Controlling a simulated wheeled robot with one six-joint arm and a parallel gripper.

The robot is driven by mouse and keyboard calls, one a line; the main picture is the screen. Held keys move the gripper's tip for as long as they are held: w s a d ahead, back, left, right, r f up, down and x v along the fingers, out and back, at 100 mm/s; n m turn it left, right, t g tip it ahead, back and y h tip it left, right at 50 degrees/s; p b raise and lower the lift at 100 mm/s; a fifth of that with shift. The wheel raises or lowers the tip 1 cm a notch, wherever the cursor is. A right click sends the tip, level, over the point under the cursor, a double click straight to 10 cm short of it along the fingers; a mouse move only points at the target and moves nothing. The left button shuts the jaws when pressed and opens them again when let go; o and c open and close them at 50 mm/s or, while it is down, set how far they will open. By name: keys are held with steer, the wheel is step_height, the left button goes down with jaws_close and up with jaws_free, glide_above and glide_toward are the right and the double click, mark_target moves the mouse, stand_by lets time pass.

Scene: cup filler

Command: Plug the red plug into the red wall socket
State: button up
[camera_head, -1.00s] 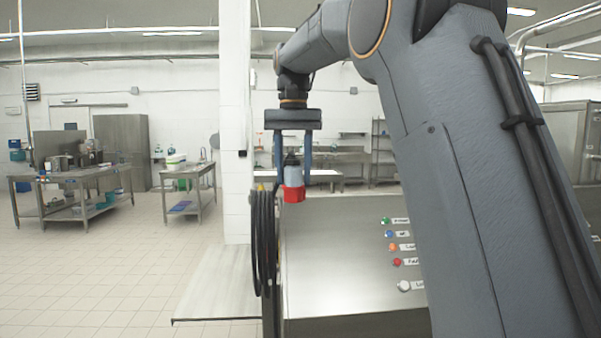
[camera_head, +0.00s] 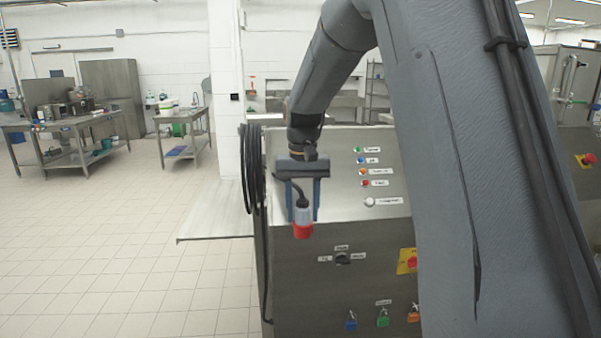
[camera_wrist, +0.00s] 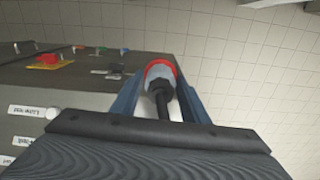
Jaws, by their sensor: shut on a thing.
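My gripper (camera_head: 302,214) is shut on the red plug (camera_head: 303,231), which has a grey-white body and a red end pointing down. In the head view they hang in front of the steel machine's face. In the wrist view the plug (camera_wrist: 160,72) sits between the two blue fingers, its black cable running back toward the gripper's palm. The red wall socket is not seen in either view.
The steel machine (camera_head: 330,238) has coloured buttons (camera_head: 365,183), a black knob (camera_head: 343,258), a yellow-and-red switch (camera_head: 408,261) and padlocks (camera_head: 383,317). Black cable loops (camera_head: 250,170) hang at its left edge. Tiled floor (camera_head: 120,250) lies open to the left. Tables (camera_head: 75,125) stand farther back.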

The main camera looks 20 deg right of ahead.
steer(key=s+d+f+n+b, duration=0.1)
steer(key=s+f, duration=0.2)
steer(key=f, duration=0.8)
steer(key=s+d+f+n+b, duration=0.1)
steer(key=s+f+b, duration=0.1)
steer(key=f, duration=0.9)
steer(key=s+d+f+b, duration=0.1)
steer(key=s+f, duration=0.3)
steer(key=f, duration=0.8)
steer(key=shift+s+d+n+b, duration=0.25)
steer(key=shift+s+n+b, duration=0.1)
steer(key=shift+n, duration=0.05)
steer(key=shift+s+a, duration=0.1)
